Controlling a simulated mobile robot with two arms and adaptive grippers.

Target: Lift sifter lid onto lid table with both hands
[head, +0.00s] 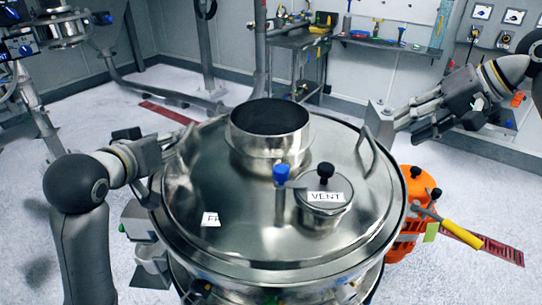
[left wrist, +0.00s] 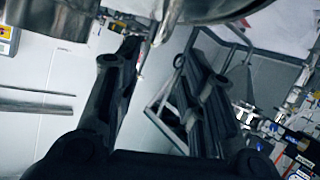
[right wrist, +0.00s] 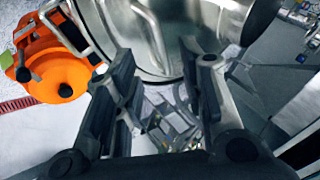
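The steel sifter lid (head: 250,235) sits on the round sifter body in the middle of the head view. It carries a wide open collar (head: 268,148), a VENT cap (head: 325,205) and a loop handle (head: 367,152) on its right side. My left gripper (head: 172,150) is at the lid's left edge; the left handle is largely hidden there. In the left wrist view its fingers (left wrist: 150,75) are spread with nothing between them. My right gripper (head: 400,125) is just right of the right handle, apart from it. Its fingers (right wrist: 163,75) are open and empty. I cannot identify the lid table for certain.
An orange container (head: 412,205) with black knobs and a yellow-handled tool (head: 455,232) are right of the sifter. A metal bench (head: 300,40) and a tool shelf (head: 390,45) stand at the back wall. Floor (head: 490,190) is open at the right.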

